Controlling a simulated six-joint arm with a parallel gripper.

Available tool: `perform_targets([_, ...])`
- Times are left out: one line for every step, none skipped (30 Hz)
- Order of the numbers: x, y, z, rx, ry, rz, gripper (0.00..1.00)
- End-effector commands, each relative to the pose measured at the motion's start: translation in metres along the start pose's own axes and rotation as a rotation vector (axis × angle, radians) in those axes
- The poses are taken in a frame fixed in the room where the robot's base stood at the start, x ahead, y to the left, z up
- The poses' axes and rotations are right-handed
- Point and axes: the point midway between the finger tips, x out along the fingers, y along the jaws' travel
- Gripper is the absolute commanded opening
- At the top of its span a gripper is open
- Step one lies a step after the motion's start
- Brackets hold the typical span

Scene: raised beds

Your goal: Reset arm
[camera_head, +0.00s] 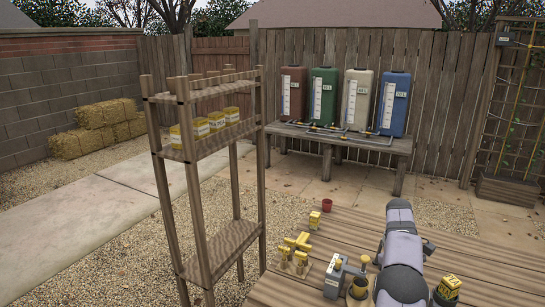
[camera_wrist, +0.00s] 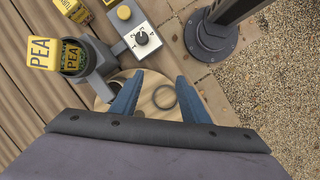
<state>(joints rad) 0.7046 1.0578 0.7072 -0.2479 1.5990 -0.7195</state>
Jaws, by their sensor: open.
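My gripper (camera_wrist: 157,85) is open in the wrist view, its two blue fingers apart with nothing held between them. Below them is a round wooden disc (camera_wrist: 150,97) with a dark ring on it. My grey arm (camera_head: 400,250) reaches over the wooden table in the head view; its fingers cannot be made out there. Beside the disc in the wrist view is a grey round holder (camera_wrist: 98,58) with a PEA-labelled piece in it. A yellow PEA block (camera_wrist: 40,52) is to its left.
A control box (camera_wrist: 138,36) with a yellow button and dial stands close to the disc. The slatted table (camera_head: 335,235) also bears yellow pieces (camera_head: 296,248) and a red pot (camera_head: 327,204). A tall wooden shelf (camera_head: 225,245) with yellow tins (camera_head: 201,127) stands at the table's left.

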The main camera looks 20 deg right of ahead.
Motion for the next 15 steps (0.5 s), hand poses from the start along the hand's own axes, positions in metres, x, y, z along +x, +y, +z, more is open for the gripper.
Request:
perform_targets([-0.011, -0.017, -0.008, -0.012, 0.016, 0.009, 0.41])
perform_targets([-0.015, -0.027, -0.012, -0.013, 0.026, 0.014, 0.41])
perform_targets([-0.021, -0.041, -0.017, -0.017, 0.040, 0.021, 0.41])
perform_targets([-0.025, -0.051, -0.021, -0.019, 0.050, 0.025, 0.41])
perform_targets([-0.029, -0.062, -0.023, -0.020, 0.060, 0.028, 0.41])
perform_targets([-0.033, -0.077, -0.026, -0.023, 0.074, 0.030, 0.41])
perform_targets([-0.036, -0.087, -0.028, -0.024, 0.083, 0.033, 0.41])
perform_targets([-0.038, -0.099, -0.029, -0.025, 0.094, 0.035, 0.41])
perform_targets([-0.041, -0.114, -0.030, -0.027, 0.107, 0.037, 0.41])
perform_targets([-0.043, -0.126, -0.030, -0.028, 0.117, 0.038, 0.41])
perform_targets([-0.044, -0.138, -0.030, -0.028, 0.126, 0.037, 0.41])
perform_targets([-0.046, -0.154, -0.029, -0.029, 0.139, 0.038, 0.41])
perform_targets([-0.047, -0.165, -0.027, -0.029, 0.149, 0.039, 0.41])
perform_targets([-0.047, -0.177, -0.025, -0.028, 0.159, 0.038, 0.41])
perform_targets([-0.047, -0.193, -0.022, -0.028, 0.172, 0.036, 0.41])
